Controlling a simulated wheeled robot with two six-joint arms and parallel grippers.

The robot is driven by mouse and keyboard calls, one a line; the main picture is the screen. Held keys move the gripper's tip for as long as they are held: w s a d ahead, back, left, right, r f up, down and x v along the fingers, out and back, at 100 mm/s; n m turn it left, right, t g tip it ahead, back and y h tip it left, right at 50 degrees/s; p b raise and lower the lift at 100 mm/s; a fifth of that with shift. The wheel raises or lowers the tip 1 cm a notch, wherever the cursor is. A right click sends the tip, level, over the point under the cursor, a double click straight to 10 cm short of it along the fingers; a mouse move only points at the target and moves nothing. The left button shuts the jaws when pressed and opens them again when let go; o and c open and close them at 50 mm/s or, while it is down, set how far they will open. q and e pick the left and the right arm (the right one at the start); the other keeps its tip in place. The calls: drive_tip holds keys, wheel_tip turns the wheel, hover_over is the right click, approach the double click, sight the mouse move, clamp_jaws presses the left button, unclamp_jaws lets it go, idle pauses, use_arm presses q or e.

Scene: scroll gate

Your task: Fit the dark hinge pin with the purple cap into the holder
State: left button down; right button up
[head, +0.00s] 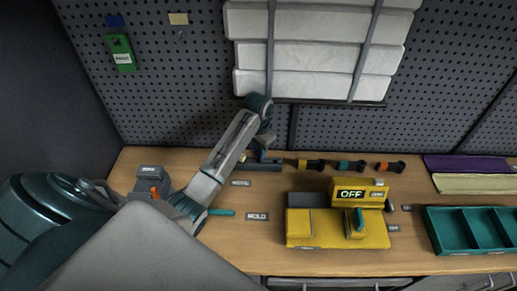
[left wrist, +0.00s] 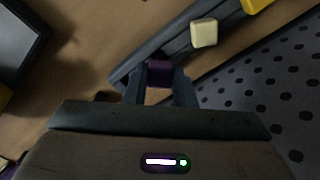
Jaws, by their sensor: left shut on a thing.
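My left gripper (head: 263,156) is at the back of the table, near the pegboard. In the left wrist view its two fingers (left wrist: 160,84) are shut on the purple cap (left wrist: 159,72) of the hinge pin. The pin's dark shaft is hidden. A long dark bar (left wrist: 177,44), which may be the holder, lies just beyond the cap, with a cream block (left wrist: 204,32) on it. I cannot tell whether the pin touches the bar. In the head view a dark bar (head: 264,167) shows beside the gripper. My right gripper is not in view.
Several dark pieces with coloured parts (head: 350,167) lie in a row along the back. A yellow machine (head: 337,228) reading OFF stands mid-table. A teal tray (head: 472,232) is at right. The pegboard (head: 180,90) rises close behind my gripper.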

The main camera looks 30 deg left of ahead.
use_arm(q)
drive_tip(key=shift+f, duration=0.55)
drive_tip(key=c, duration=1.1)
unclamp_jaws()
